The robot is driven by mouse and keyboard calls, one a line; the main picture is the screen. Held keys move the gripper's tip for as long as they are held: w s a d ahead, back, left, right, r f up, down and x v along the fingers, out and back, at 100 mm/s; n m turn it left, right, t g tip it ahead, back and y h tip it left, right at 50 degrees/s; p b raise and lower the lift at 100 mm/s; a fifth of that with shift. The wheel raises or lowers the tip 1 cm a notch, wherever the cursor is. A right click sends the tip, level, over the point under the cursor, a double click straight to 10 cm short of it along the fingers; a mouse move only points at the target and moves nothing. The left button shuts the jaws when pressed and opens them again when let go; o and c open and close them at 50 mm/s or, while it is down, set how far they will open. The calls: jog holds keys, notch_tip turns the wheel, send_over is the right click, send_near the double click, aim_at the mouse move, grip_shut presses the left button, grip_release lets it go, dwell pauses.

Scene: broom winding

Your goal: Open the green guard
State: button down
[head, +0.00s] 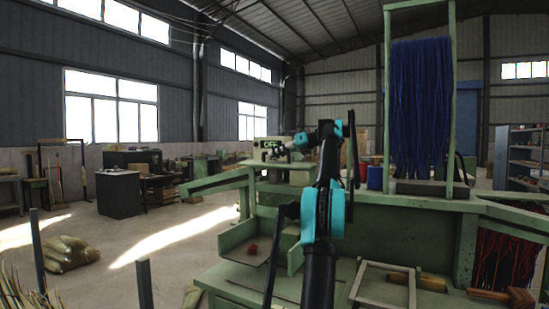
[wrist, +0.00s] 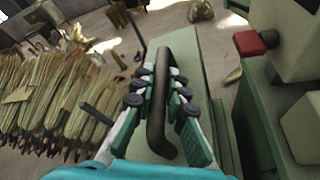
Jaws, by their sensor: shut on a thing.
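The green guard (wrist: 190,62) shows in the wrist view as a long flat green panel. A dark curved bar handle (wrist: 156,125) runs along it. My gripper (wrist: 161,72) has its two padded fingers on either side of this handle and is shut on it. In the head view my gripper (head: 281,150) is small at the far end of my black and teal arm, near the green machine's far left part. The handle cannot be made out there, and my arm covers part of that area.
A red knob (wrist: 255,42) sticks out from the machine right of the guard. Bundles of broom straw (wrist: 45,105) stand at the left. Blue bristles (head: 420,105) hang in a green frame above the bench. Open floor (head: 125,230) lies left of the machine.

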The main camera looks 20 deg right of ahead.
jog(key=shift+w+d+r, duration=0.1)
jog(key=shift+w+d, duration=0.35)
jog(key=shift+d, duration=0.15)
jog(key=c, duration=1.5)
grip_release()
jog(key=shift+c, duration=0.2)
jog(key=shift+d, duration=0.1)
jog(key=shift+s+d+r, duration=0.1)
jog(key=shift+s+d, duration=0.1)
jog(key=shift+d, duration=0.05)
jog(key=s+d, duration=0.2)
jog(key=d, duration=0.1)
jog(key=s+d, duration=0.6)
jog(key=shift+d, duration=0.25)
